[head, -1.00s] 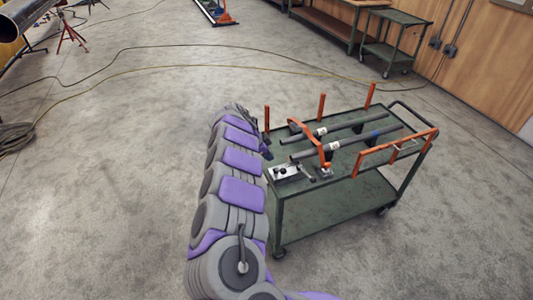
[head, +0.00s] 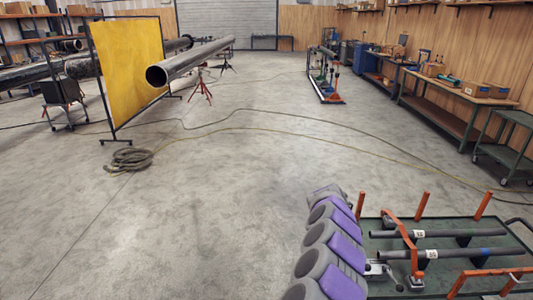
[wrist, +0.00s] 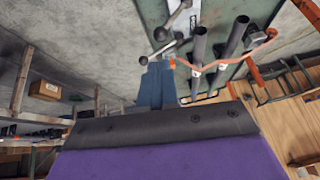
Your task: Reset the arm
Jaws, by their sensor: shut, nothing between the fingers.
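My arm rises from the bottom of the head view just left of the green cart. Its far end stops beside the cart's back left, and I cannot make out the gripper there. In the wrist view my gripper (wrist: 156,68) shows as a blue-grey shape with its fingers together and nothing between them. The green cart (head: 440,268) also shows in the wrist view (wrist: 262,10), near the top.
A small metal fitting (head: 378,270) sits on the cart's left side. Orange posts (head: 420,205) rise from its edge. A hose (head: 130,158) and cables cross the floor.

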